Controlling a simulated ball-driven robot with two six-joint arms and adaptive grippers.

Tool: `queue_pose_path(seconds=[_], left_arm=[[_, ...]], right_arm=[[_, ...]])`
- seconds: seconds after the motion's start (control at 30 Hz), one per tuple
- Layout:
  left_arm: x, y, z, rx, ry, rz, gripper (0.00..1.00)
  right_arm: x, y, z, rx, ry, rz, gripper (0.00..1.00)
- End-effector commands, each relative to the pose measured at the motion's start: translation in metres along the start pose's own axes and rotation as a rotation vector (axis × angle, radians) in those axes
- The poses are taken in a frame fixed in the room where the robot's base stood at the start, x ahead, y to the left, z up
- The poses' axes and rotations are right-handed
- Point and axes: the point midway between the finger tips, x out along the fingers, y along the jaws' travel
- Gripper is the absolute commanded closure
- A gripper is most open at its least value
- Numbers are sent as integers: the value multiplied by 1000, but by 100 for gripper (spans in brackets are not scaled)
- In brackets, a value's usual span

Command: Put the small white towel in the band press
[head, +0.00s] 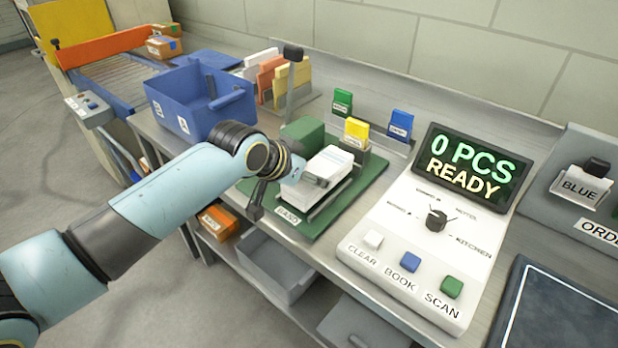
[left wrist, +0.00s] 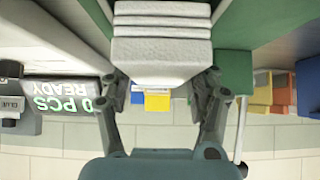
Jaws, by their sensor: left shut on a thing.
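The small white towel (head: 331,160) is a folded stack over the band press (head: 357,199), a green base with a "BAND" label and a green block (head: 303,134) at its back left. My left gripper (head: 312,181) is shut on the towel from the front left. In the left wrist view the folded towel (left wrist: 162,48) shows layered edges between the two fingers of my left gripper (left wrist: 163,88). The head view does not show clearly whether the towel rests on the press bed. My right gripper is out of view.
A control panel (head: 385,222) with a screen reading "0 PCS READY" stands right of the press. Green, yellow and blue card holders stand behind it. A blue bin (head: 200,105) is at the left, and a dark pad (head: 560,312) lies at the front right.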

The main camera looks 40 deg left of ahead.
Motion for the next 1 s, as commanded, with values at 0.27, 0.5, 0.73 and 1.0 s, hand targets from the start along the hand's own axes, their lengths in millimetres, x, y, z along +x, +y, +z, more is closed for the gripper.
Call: queue_pose_path(seconds=[0.27, 0.5, 0.73, 1.0], left_arm=[[10, 0, 9, 0, 3, 0, 80], [13, 0, 12, 0, 1, 0, 38], [12, 0, 12, 0, 1, 0, 15], [10, 0, 9, 0, 2, 0, 15]], right_arm=[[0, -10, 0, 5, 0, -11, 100], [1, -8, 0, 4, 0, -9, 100], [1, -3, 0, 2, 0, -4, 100], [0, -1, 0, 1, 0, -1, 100]])
